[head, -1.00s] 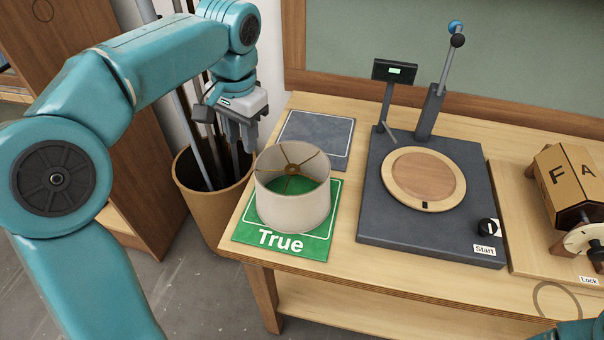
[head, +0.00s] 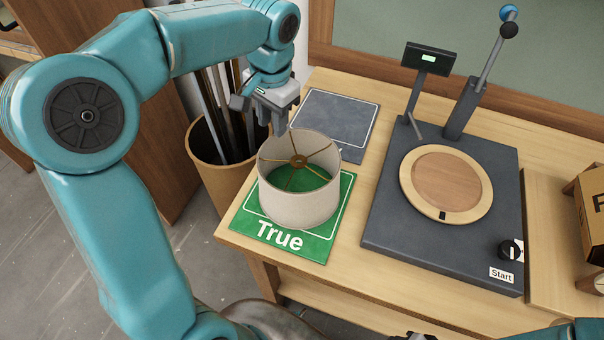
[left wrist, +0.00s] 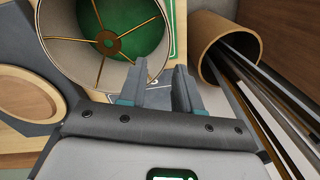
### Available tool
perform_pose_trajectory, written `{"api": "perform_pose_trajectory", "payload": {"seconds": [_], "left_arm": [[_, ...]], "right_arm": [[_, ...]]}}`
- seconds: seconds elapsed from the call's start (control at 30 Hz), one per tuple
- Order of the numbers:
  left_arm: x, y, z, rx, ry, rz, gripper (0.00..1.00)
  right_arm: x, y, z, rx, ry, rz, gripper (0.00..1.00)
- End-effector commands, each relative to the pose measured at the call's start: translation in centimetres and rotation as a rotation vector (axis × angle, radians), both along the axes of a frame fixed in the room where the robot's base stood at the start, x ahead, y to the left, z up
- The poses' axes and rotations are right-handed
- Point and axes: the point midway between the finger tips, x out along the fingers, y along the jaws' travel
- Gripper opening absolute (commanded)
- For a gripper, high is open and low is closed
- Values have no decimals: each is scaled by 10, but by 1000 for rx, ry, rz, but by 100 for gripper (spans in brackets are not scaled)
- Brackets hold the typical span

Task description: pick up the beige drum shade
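The beige drum shade (head: 300,200) stands upright on the green mat marked True (head: 325,240), at the left end of the workbench. Its open top shows a brass ring and spokes. The shade also shows at the upper left of the left wrist view (left wrist: 64,63). My left gripper (head: 274,128) points down at the shade's far left rim. In the left wrist view its two fingers (left wrist: 161,70) are apart, with the shade's rim close by the left finger. I cannot tell whether they touch. The gripper holds nothing.
A grey mat (head: 340,118) lies behind the green one. A dark machine base (head: 385,235) with a round wooden disc (head: 447,181), lever and display stands to the right. A bin of rods (head: 205,165) stands left of the workbench. A tan lettered box (head: 592,215) is at far right.

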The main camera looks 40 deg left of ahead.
Motion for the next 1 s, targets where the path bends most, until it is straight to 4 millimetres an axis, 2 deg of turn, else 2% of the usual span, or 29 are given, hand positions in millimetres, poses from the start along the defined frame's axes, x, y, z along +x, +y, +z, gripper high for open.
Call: {"api": "perform_pose_trajectory", "payload": {"seconds": [0.03,0.13,0.43,0.63,0.77,0.97,1.0], "left_arm": [[-1,1,-13,-1,6,0,33],[-1,2,-32,-1,5,0,33],[0,6,-59,-1,4,0,33],[0,13,-91,-1,3,0,33],[1,13,-100,-1,1,-2,33],[2,13,-100,0,0,-1,33],[2,13,-100,0,0,-1,20]], "right_arm": [[0,0,-1,0,0,0,43],[0,0,-1,0,0,0,43],[0,0,2,0,0,0,43],[0,0,5,0,0,1,43],[0,0,6,0,0,1,43],[0,0,5,0,0,0,43],[0,0,5,0,0,0,43]]}}
